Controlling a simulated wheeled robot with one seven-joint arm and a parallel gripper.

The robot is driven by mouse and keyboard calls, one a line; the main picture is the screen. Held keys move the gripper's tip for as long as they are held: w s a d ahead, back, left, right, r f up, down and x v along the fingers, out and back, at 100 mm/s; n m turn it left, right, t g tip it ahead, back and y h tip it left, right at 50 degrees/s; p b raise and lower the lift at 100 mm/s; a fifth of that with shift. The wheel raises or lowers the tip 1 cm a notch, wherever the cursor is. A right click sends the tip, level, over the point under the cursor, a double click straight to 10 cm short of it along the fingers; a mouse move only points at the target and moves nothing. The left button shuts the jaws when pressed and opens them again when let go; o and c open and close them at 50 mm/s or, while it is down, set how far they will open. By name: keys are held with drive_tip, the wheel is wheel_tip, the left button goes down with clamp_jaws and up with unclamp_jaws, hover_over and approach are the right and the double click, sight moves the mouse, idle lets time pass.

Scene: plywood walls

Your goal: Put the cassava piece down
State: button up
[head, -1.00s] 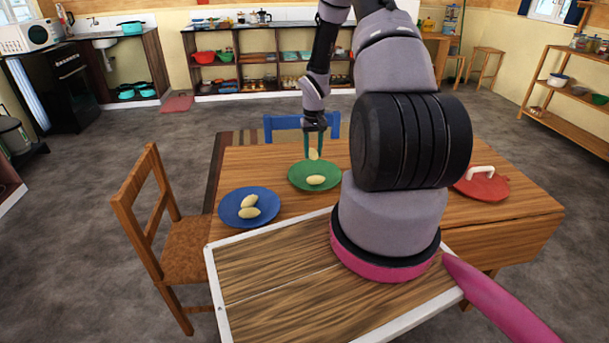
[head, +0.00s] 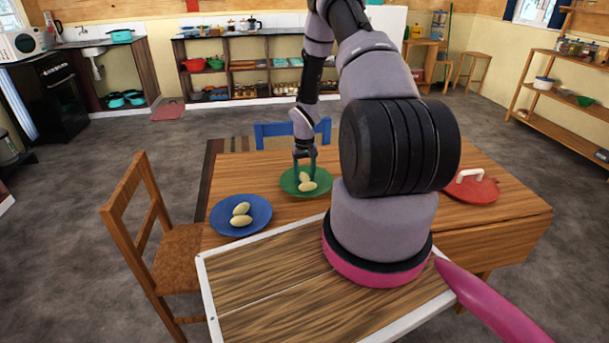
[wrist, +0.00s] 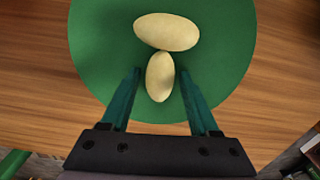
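A green plate (head: 286,184) stands on the wooden table. Two pale cassava pieces lie on it: a nearer one (head: 308,187) and one between my fingers (head: 304,177). In the wrist view, the piece between my fingers (wrist: 160,77) touches or nearly touches the other piece (wrist: 167,32). My gripper (wrist: 160,72) is open, with a gap on both sides of the piece. In the head view, my gripper (head: 305,170) is low over the green plate (wrist: 215,60). The fingertips' exact height over the plate is unclear.
A blue plate (head: 222,216) with two more pale pieces (head: 241,214) stands to the left on the table (head: 390,192). A red lid (head: 480,191) with a white handle lies at the right. A blue chair (head: 272,132) is behind the table, a wooden chair (head: 150,215) at the left.

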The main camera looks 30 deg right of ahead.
drive_tip(key=shift+r, duration=0.1)
wheel_tip(320, 180, up, 12)
wheel_tip(320, 180, up, 15)
drive_tip(key=t, duration=0.1)
hover_over(304, 174)
drive_tip(key=s+a, duration=0.2)
drive_tip(key=a, duration=0.1)
drive_tip(key=s+a+r+m+t, duration=0.1)
drive_tip(key=s+a+r, duration=0.15)
drive_tip(key=r, duration=0.45)
drive_tip(key=s+a+r+t, duration=0.1)
drive_tip(key=s+r, duration=0.2)
drive_tip(key=r, duration=0.4)
drive_tip(key=s+a+r+t, duration=0.1)
drive_tip(key=s+a+r, duration=0.2)
drive_tip(key=s, duration=0.3)
drive_tip(key=s+a+r+t+y, duration=0.1)
drive_tip(key=s+a+r, duration=0.2)
drive_tip(key=s+r, duration=0.2)
drive_tip(key=s+a+r+m+t+y, duration=0.1)
drive_tip(key=s+a+r+t, duration=0.1)
drive_tip(key=s, duration=0.6)
wheel_tip(304, 174, up, 3)
drive_tip(key=shift+s+a+f, duration=0.1)
drive_tip(key=shift+s+a, duration=0.3)
drive_tip(key=shift+a, duration=0.05)
